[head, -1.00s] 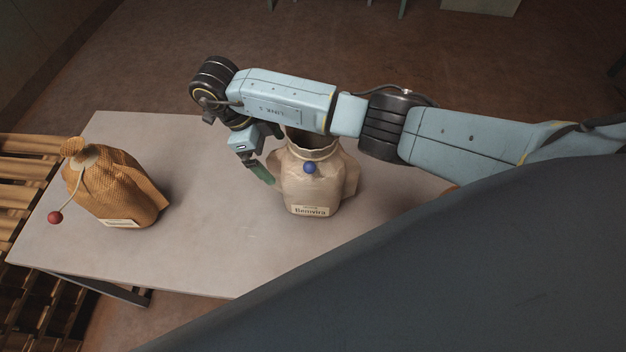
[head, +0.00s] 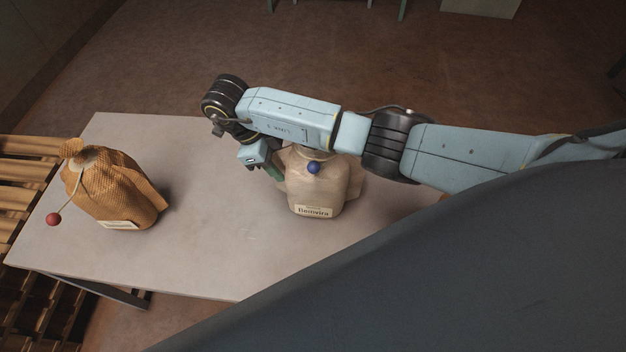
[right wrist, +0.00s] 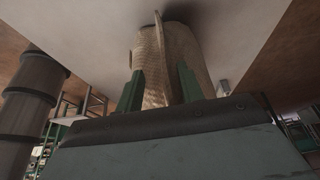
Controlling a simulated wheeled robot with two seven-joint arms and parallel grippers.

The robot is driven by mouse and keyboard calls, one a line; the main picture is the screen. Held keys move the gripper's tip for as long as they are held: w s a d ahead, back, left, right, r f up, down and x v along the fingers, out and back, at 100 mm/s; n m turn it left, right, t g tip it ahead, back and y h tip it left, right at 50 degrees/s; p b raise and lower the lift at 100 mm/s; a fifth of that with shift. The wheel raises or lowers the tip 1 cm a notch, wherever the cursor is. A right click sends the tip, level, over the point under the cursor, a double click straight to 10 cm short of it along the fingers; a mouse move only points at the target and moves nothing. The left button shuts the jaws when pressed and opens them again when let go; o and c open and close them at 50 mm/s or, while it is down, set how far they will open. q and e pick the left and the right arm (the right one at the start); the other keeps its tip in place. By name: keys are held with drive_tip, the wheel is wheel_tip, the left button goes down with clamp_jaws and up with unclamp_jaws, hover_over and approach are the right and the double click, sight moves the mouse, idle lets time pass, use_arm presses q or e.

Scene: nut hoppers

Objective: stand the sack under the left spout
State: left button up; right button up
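A tan sack (head: 320,192) with a printed label and a blue ball stands upright on the pale table (head: 215,240). My right arm hides its top. My right gripper (head: 272,168) is at the sack's left side, its green fingers low against or just beside it. In the right wrist view the fingers (right wrist: 160,88) are apart, with the sack's side seam (right wrist: 160,45) between them. An orange-brown mesh sack (head: 110,190) with a tie, a red ball and a label stands at the table's left. No spout is in view. My left gripper is not in view.
The tabletop between the two sacks is clear. Wooden slats (head: 25,172) stand beside the table's left end. The table's right part is hidden. Open brown floor (head: 150,70) lies behind the table.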

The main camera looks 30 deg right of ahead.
clamp_jaws()
